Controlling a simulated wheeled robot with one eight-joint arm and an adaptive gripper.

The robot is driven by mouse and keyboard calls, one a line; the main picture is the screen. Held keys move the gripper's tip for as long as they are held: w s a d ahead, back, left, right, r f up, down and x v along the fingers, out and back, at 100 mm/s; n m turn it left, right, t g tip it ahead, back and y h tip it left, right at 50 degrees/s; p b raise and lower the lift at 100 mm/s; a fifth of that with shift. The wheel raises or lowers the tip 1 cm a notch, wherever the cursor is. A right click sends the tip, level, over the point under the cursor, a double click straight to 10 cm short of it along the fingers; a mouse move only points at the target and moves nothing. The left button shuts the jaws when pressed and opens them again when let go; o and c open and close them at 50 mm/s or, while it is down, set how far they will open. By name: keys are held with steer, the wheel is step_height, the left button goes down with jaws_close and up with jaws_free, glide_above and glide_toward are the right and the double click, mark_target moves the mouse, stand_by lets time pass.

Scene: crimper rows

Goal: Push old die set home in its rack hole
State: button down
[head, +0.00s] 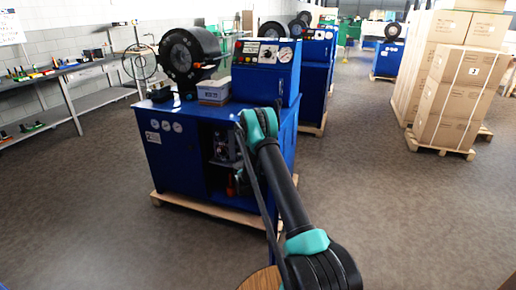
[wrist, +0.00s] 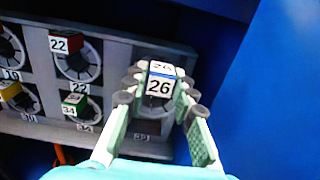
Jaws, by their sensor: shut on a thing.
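The grey die rack (wrist: 120,60) is directly behind the die set. In the head view my gripper is hidden behind my arm, at the open bay of the blue crimper machine (head: 172,160).
Other rack holes hold a red-topped die set labelled 22 (wrist: 72,56) and a green one labelled 34 (wrist: 75,104). A blue panel (wrist: 240,60) stands close on the right. A workbench (head: 70,70) stands at far left, and stacked cartons (head: 450,100) at right.

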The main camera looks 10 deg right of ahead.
steer(key=shift+x, duration=3.25)
stand_by(0.3)
steer(key=c, duration=1.2)
jaws_free()
steer(key=shift+f, duration=0.1)
steer(key=v, duration=1.2)
